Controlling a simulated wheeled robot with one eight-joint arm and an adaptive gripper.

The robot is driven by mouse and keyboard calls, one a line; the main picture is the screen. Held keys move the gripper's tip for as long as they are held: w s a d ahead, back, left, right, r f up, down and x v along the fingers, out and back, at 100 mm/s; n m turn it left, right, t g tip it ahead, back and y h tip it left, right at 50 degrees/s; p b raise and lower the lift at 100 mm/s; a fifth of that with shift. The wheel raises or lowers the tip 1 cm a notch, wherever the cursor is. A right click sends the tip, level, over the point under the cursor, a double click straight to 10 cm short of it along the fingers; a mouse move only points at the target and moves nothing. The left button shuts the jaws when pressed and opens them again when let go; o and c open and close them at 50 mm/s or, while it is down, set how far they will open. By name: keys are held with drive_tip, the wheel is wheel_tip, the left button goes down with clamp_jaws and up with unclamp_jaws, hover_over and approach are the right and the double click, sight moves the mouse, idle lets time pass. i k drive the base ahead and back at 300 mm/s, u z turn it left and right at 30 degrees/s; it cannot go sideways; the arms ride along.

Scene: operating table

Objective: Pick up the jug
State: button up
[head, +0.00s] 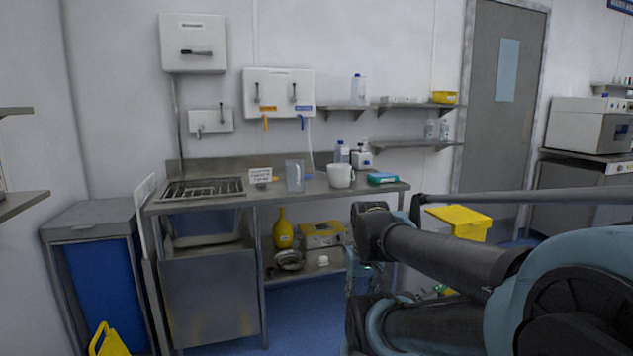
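A clear, tall jug (295,176) stands upright on the steel counter (222,202), near its middle. A white, wider jug-like vessel (340,176) with a handle on its right stands just to the right of it. My arm fills the lower right of the head view, in front of the counter and apart from both vessels. What looks like my gripper (364,277) shows small and partly hidden below the arm's elbow, lower than the countertop. Its fingers are not clear enough to tell open from shut.
A small sign (260,177) stands left of the clear jug. Bottles (342,153) and a teal box (382,178) are at the right of the counter. A sink rack (202,188) is at the left. Two wall shelves (415,143) hang above. A yellow-lidded bin (459,218) stands right.

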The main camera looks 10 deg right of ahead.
sight(295, 169)
drive_tip(key=z, duration=0.25)
drive_tip(key=i, duration=0.85)
drive_tip(key=z, duration=0.4)
